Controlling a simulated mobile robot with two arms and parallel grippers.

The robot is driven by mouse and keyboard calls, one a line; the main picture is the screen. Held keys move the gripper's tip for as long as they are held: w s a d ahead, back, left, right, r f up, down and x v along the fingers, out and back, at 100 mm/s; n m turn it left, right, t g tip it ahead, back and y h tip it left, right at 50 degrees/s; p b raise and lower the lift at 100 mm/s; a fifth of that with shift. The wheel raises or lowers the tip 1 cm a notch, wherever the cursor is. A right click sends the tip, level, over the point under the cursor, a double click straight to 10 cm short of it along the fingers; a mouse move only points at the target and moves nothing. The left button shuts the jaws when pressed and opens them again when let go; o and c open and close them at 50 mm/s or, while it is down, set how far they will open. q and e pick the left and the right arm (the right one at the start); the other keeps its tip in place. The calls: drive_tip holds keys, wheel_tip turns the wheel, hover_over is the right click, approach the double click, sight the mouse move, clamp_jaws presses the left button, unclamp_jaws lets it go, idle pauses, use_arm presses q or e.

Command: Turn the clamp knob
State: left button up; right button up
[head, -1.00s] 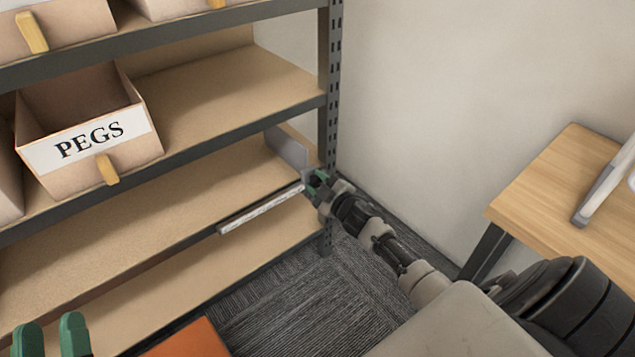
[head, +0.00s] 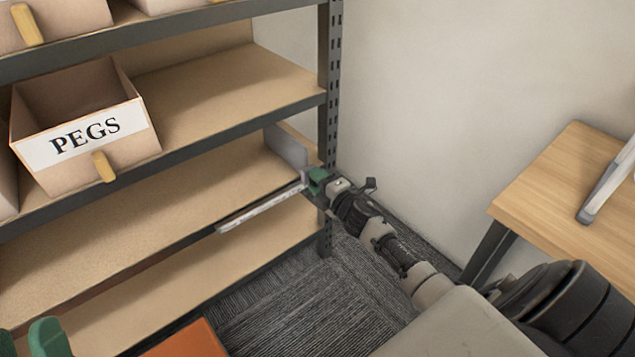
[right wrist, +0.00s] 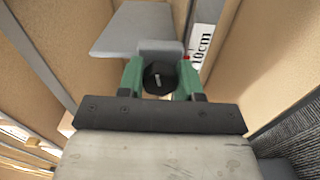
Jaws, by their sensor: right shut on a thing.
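The clamp knob (right wrist: 159,77) is a round black knob with a short pale mark on its face. In the right wrist view it sits between the two green fingers of my right gripper (right wrist: 160,80), which is shut on it. Behind it is the clamp's grey plate (right wrist: 135,30); this also shows in the head view (head: 286,148), upright on the shelf. My right gripper (head: 317,182) is at the shelf's front edge in the head view, where it hides the knob. My left gripper (head: 26,340) shows only its green fingers, apart, at the bottom left.
A white scale strip (head: 262,208) runs along the shelf edge; "10cm" is readable on it in the wrist view (right wrist: 204,40). A dark rack post (head: 329,110) stands close to my right gripper. A PEGS bin (head: 85,150) is on the shelf above. A wooden table (head: 560,205) stands right.

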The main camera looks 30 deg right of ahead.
use_arm(q)
drive_tip(key=shift+s+r, duration=0.1)
drive_tip(key=shift+s, duration=0.05)
use_arm(e)
drive_tip(key=shift+n, duration=0.3)
drive_tip(key=o, duration=0.9)
drive_tip(key=shift+s, duration=0.1)
use_arm(q)
drive_tip(key=w+f+g+y+p, duration=0.2)
drive_tip(key=w+f+g, duration=0.1)
drive_tip(key=f+g, duration=0.3)
drive_tip(key=shift+w, duration=0.4)
use_arm(e)
drive_tip(key=shift+s+d, duration=0.2)
drive_tip(key=shift+s, duration=2.5)
drive_tip(key=shift+s+d, duration=0.2)
drive_tip(key=shift+s, duration=2.45)
use_arm(q)
drive_tip(key=shift+f, duration=0.1)
